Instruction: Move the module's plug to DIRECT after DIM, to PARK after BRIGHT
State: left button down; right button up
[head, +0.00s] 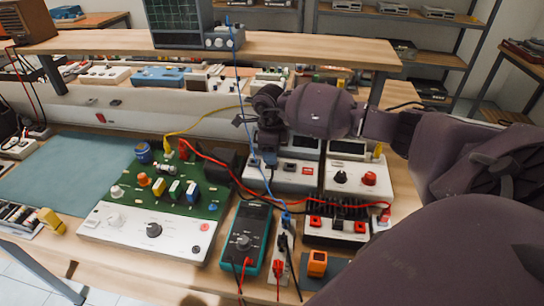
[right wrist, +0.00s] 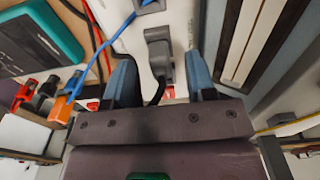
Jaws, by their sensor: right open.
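In the right wrist view a grey plug (right wrist: 160,58) with a black cable sits on a white panel (right wrist: 185,25). It lies between the two blue fingers of my right gripper (right wrist: 160,85), with gaps on both sides. In the head view my right gripper (head: 267,140) reaches in from the right, fingers down, over the white box (head: 290,178) with the red display. It hides part of this box, and the plug is hard to make out there. I cannot read DIRECT, PARK, DIM or BRIGHT labels. My left gripper is not in view.
A green circuit board (head: 185,200) with knobs stands at left. A teal multimeter (head: 246,238) and a strip with coloured plugs (head: 284,250) lie in front. Red, blue and yellow leads cross the bench. An orange block (head: 317,263) is at front right. A shelf (head: 290,45) runs behind.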

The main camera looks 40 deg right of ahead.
notch_tip(320, 180, up, 8)
jog(key=shift+w+a+r, duration=0.1)
jog(key=shift+w+r, duration=0.05)
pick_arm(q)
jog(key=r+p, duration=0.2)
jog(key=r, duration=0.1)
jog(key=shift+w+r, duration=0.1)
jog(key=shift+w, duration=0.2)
pick_arm(e)
notch_tip(320, 180, up, 5)
jog(key=shift+r, duration=0.1)
dwell(0.4)
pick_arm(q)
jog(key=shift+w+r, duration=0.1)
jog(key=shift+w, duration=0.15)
